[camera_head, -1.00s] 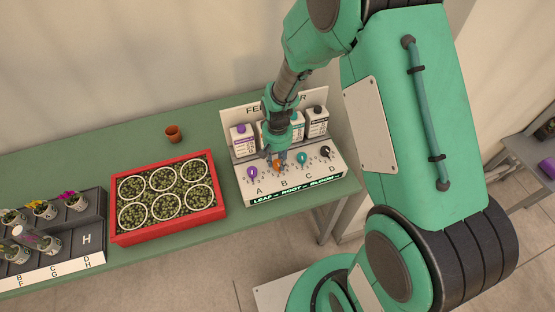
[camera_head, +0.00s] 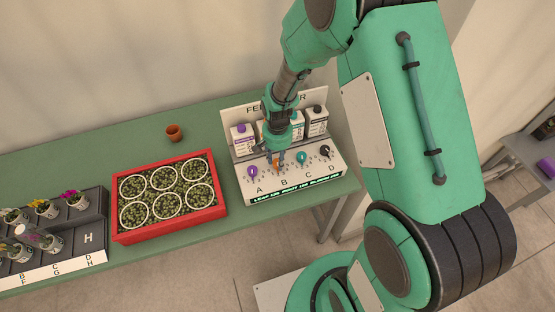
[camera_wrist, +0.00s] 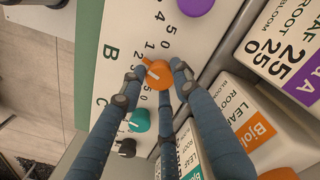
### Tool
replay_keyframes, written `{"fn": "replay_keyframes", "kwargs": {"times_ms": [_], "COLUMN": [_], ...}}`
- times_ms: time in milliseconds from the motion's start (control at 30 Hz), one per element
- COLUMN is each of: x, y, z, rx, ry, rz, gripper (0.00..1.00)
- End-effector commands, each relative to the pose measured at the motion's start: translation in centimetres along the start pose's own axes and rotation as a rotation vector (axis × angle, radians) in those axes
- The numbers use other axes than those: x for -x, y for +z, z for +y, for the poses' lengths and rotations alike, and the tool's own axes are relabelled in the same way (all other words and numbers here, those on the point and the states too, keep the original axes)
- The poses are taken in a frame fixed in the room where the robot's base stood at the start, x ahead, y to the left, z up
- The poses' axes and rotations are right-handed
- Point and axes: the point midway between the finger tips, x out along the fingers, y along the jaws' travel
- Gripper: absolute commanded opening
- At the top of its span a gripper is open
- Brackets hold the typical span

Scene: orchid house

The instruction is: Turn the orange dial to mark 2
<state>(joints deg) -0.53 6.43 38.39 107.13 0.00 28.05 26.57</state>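The orange dial (camera_wrist: 158,76) is the one by letter B on the sloped white panel (camera_head: 310,178). In the head view the dial (camera_head: 276,167) is partly covered by my gripper. My gripper (camera_head: 277,160) points down over it. In the wrist view my gripper's fingers (camera_wrist: 158,72) stand apart around the dial, with tips close to its sides. I cannot tell whether they touch it. A small orange pointer shows at the dial's upper left edge. Printed digits ring it, some hidden by fingers; I cannot read which mark it points to.
A purple dial (camera_head: 252,172) is left of it; teal (camera_head: 302,158) and black (camera_head: 325,152) dials are right. Labelled bottles (camera_head: 316,122) stand behind. A red tray (camera_head: 172,230) of round pots and a small brown pot (camera_head: 174,133) stand left, with bare green table around.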

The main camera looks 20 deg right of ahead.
Motion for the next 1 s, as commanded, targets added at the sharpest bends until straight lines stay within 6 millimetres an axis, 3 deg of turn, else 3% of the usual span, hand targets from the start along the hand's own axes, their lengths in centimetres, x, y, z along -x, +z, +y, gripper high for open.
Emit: {"fn": "replay_keyframes", "kwargs": {"times_ms": [100,567,767,1000], "x": [0.0,0.7,2.8,6.6], "y": [0.0,-0.1,-0.1,-0.1], "z": [0.0,0.0,-0.1,-0.1], "rx": [0.0,0.001,0.001,0.001], "ry": [0.0,-0.001,-0.001,-0.002], "rz": [0.001,0.001,0.003,0.004], "gripper": [0.49,0.49,0.49,0.49]}}
